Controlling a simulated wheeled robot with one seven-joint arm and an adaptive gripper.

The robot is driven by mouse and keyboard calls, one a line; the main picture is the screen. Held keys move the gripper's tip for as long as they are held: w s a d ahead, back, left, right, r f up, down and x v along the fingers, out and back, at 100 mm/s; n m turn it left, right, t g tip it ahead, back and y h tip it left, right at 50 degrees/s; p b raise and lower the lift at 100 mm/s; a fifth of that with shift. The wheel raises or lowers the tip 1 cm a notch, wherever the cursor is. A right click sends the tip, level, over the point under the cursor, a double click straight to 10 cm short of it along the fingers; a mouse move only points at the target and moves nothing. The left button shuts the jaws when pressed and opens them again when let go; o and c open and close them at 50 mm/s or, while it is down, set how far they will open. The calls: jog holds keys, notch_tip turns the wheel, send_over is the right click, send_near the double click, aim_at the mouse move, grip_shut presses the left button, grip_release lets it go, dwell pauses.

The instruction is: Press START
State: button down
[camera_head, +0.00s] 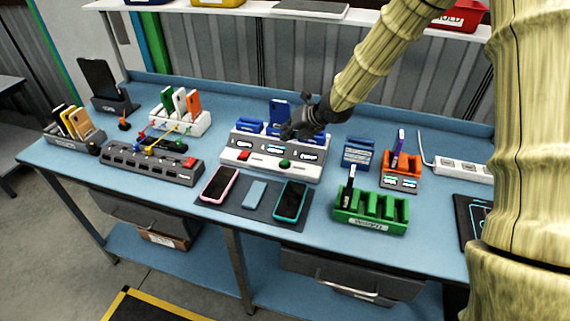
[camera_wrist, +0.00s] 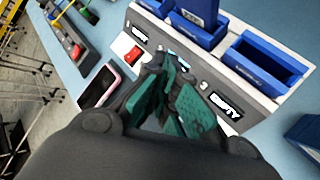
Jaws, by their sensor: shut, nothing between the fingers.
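A white and grey control panel (camera_head: 262,168) stands mid-bench, with a red button (camera_head: 243,156) at left and a green button (camera_head: 284,163) at right. My gripper (camera_head: 293,130) is shut and empty, above the panel's upper right part. In the wrist view my gripper (camera_wrist: 172,95) has its dark green fingers together in front of the panel (camera_wrist: 215,95). The red button (camera_wrist: 132,56) shows to their left there. The green button is hidden in the wrist view. I cannot tell whether the fingertips touch the panel.
Blue bins (camera_head: 250,126) line the panel's back, one holding a blue phone (camera_head: 279,111). A dark mat (camera_head: 233,205) with phones lies in front. A green rack (camera_head: 371,213), an orange stand (camera_head: 401,170) and a power strip (camera_head: 462,169) stand to the right.

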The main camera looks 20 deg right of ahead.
aim_at(287, 160)
notch_tip(287, 160, down, 7)
jog(key=b, duration=0.5)
jog(key=shift+a, duration=0.1)
jog(key=shift+f, duration=0.15)
dwell(1.1)
jog(key=shift+f+b, duration=0.35)
jog(key=shift+f+b, duration=0.4)
jog(key=shift+f, duration=0.1)
dwell(0.9)
jog(key=shift+r, duration=0.2)
jog(key=shift+r+p, duration=0.65)
jog(key=shift+r, duration=0.1)
jog(key=shift+r, duration=0.1)
jog(key=shift+r+p, duration=1.8)
jog(key=shift+r, duration=0.65)
